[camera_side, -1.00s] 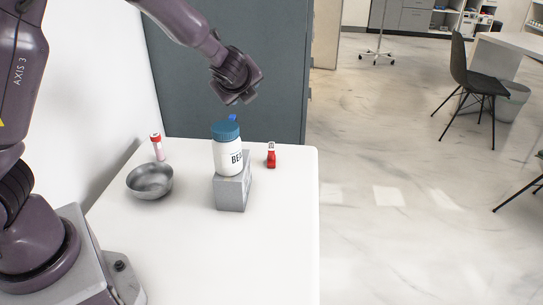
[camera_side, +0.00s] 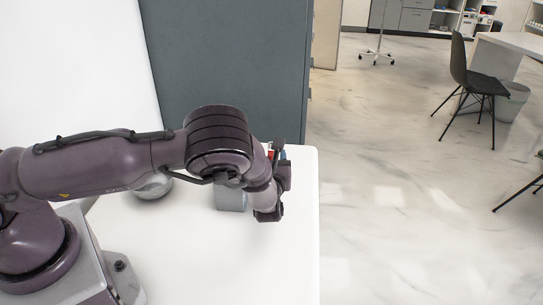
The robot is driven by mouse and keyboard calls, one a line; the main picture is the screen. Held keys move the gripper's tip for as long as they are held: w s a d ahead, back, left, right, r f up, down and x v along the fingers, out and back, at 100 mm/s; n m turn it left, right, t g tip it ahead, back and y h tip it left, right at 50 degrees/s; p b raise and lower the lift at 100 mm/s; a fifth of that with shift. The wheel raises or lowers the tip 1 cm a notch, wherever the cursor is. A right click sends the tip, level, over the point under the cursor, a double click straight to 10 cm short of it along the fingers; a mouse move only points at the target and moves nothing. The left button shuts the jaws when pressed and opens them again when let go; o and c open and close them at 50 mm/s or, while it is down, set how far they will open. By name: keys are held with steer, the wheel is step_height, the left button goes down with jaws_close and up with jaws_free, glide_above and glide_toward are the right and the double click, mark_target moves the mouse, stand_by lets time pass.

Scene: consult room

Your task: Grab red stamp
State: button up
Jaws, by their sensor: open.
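The red stamp (camera_side: 270,154) is near the far right part of the white table. Only a small bit of red shows behind the arm, and the rest is hidden. My gripper (camera_side: 277,182) is low at the right side of the table, at the end of the arm, just in front of the stamp in this view. Its jaws are open. I cannot tell whether the stamp is between the fingers or touching them.
A grey block (camera_side: 231,198) stands close left of my gripper, partly covered by the arm. A metal bowl (camera_side: 154,188) shows under the arm. The bottle and the red-capped tube are hidden. The front of the white table (camera_side: 220,265) is clear, and its right edge is close to my gripper.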

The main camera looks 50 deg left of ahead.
glide_toward(271, 155)
steer(key=shift+w+r, duration=0.1)
steer(key=shift+r, duration=0.8)
steer(key=shift+w+a+f, duration=0.1)
steer(key=shift+a+f, duration=0.1)
steer(key=shift+f, duration=0.1)
steer(key=x, duration=1.2)
steer(key=shift+w+a, duration=0.2)
steer(key=shift+a, duration=0.05)
steer(key=shift+r, duration=0.1)
jaws_close()
